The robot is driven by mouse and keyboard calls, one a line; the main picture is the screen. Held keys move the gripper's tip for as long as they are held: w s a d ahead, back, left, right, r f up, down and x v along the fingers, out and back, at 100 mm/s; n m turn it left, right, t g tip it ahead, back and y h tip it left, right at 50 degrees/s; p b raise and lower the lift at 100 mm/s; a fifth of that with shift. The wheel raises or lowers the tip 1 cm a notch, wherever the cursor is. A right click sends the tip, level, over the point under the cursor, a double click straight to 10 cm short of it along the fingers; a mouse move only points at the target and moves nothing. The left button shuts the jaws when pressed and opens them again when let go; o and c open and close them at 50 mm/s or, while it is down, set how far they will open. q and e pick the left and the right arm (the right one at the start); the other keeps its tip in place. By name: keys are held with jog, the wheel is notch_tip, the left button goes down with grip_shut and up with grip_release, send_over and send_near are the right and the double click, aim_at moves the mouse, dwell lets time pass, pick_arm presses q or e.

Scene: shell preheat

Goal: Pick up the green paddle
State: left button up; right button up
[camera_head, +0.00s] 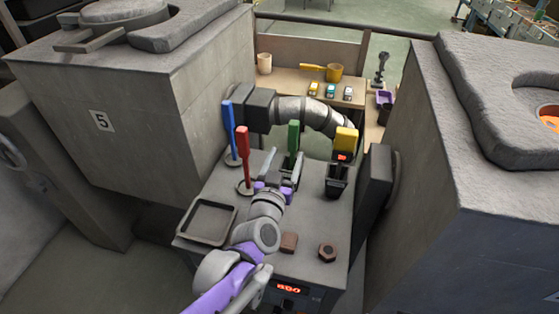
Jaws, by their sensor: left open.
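The green paddle (293,136) stands upright at the back of the grey bench (322,222), its lower end close to a dark holder. My left gripper (283,165) is open in front of it, with its grey fingers pointing away from me. The fingers are at the level of the paddle's lower part and partly cover its base. I cannot tell whether they touch it. My right gripper is not in view.
A red paddle (243,143) and a blue paddle (229,127) stand close by on the left. A yellow-topped device (346,140) stands to the right. An empty tray (208,205), a brown block (289,242) and a hex nut (327,252) lie nearer. Large grey furnaces flank the bench.

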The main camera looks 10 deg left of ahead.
aim_at(292, 134)
pick_arm(q)
jog(key=w, duration=0.5)
jog(key=shift+a+r, duration=0.1)
jog(key=shift+w+a, duration=0.1)
jog(key=shift+w, duration=3)
jog(key=shift+s, duration=0.1)
grip_shut()
